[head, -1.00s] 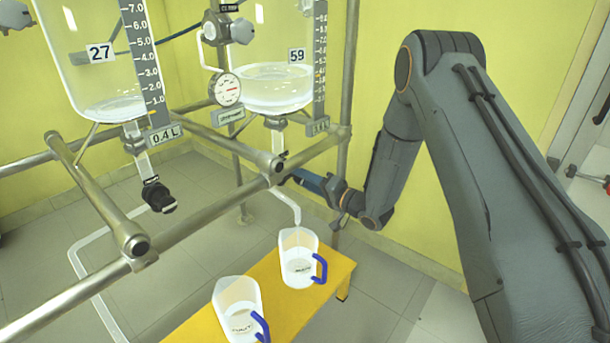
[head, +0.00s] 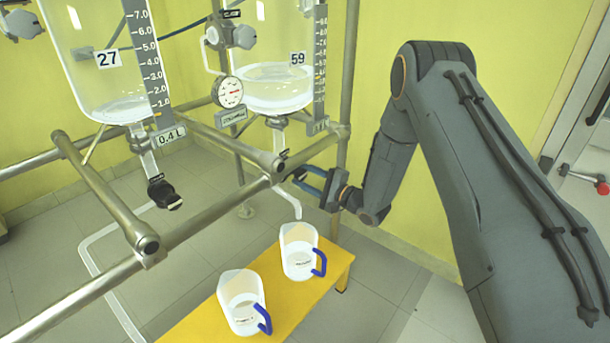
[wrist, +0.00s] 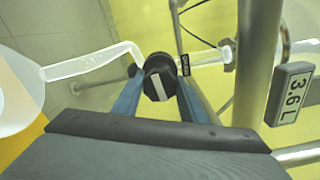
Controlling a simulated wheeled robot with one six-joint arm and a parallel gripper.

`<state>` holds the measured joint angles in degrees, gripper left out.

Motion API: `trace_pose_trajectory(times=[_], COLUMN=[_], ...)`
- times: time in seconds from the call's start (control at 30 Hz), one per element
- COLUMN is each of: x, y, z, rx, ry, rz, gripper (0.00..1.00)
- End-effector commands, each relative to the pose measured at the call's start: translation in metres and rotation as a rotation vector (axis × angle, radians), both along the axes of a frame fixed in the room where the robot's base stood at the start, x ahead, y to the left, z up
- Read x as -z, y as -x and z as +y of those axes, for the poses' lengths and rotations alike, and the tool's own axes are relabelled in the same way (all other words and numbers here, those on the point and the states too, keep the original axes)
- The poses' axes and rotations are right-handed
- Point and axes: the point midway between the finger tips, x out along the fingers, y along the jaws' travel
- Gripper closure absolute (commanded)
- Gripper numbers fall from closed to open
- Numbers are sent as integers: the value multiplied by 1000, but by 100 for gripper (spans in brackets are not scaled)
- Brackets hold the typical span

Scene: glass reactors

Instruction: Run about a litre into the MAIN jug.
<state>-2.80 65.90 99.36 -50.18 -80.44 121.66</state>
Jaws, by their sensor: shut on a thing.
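My gripper (head: 302,180) is shut on the black outlet valve knob (wrist: 157,78) of the vessel numbered 59 (head: 272,88). In the wrist view the knob sits between the two blue fingers, its white stripe lying across the line of the pipe. A clear bent spout (wrist: 95,62) leads from the valve. A clear jug with a blue handle (head: 300,252) stands upright on the yellow bench below the spout. A second blue-handled jug (head: 241,303) stands nearer the camera. Both labels are too small to read. I cannot make out a stream at the spout.
A display reads 3.6 L (wrist: 290,94) in the wrist view. Vessel 27 (head: 104,75), with a 0.4 L display (head: 171,134), hangs at the left above its own black valve (head: 163,194). Metal rails (head: 110,195) cross close to my gripper. The yellow bench (head: 200,328) carries both jugs.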

Motion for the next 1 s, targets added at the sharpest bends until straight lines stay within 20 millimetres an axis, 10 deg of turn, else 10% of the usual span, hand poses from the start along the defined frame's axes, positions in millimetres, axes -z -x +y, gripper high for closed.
trace_pose_trajectory(times=[0.67,0.7,0.8,1.0], x=[0,0,0,0], y=[1,1,1,0], z=[3,3,2,-2], rx=[-7,-7,-4,1], ry=[-39,-39,-38,-38], rz=[49,49,50,50], gripper=[84,58,43,43])
